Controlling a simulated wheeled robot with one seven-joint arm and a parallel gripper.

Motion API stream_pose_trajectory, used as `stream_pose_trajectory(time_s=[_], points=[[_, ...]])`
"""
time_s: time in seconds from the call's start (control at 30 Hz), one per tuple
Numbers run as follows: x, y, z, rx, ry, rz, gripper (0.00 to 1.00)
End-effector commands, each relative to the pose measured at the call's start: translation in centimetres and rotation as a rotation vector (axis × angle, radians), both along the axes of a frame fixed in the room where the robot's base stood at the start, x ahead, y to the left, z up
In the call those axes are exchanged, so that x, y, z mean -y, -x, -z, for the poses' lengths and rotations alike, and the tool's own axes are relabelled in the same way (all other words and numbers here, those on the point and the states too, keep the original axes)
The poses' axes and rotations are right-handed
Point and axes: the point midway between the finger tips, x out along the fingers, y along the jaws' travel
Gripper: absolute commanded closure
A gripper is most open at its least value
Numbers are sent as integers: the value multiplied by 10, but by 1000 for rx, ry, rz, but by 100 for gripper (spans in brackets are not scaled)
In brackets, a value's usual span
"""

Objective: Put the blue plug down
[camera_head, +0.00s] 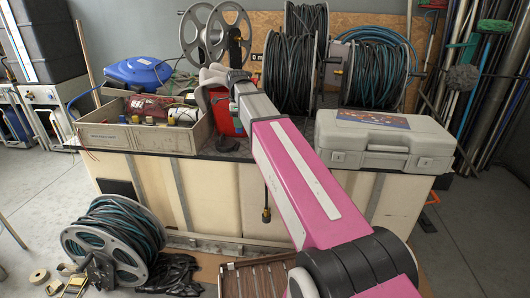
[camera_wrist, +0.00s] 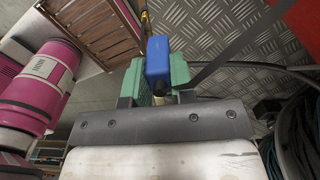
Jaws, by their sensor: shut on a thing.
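In the wrist view the blue plug (camera_wrist: 158,56) is between the green fingers of my gripper (camera_wrist: 159,73), which is shut on it. A dark cable runs to the right from near the fingers. Beyond the plug is the grey tread-plate bench top (camera_wrist: 217,30); I cannot tell whether the plug touches it. In the head view my pink arm reaches over the dark bench top (camera_head: 235,152) towards the reels. The plug cannot be made out there, and my fingers are mostly hidden behind the arm's end.
A wooden crate (camera_head: 105,137) with coiled items stands left of my arm, beside a red object (camera_head: 222,117). A grey case (camera_head: 385,141) lies on the right. Hose reels (camera_head: 375,77) stand at the back. Another reel (camera_head: 117,243) sits low at the left. Little bench top is clear.

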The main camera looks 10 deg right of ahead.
Motion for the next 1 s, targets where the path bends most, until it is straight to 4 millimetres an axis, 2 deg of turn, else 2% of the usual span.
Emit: stream_pose_trajectory(time_s=[0.17,0.7,0.83,1.0], points=[[3,-4,3,-1,0,61,100],[99,-14,61,-2,-1,62,100],[110,-15,67,-1,0,62,100],[113,-16,74,0,0,60,100]])
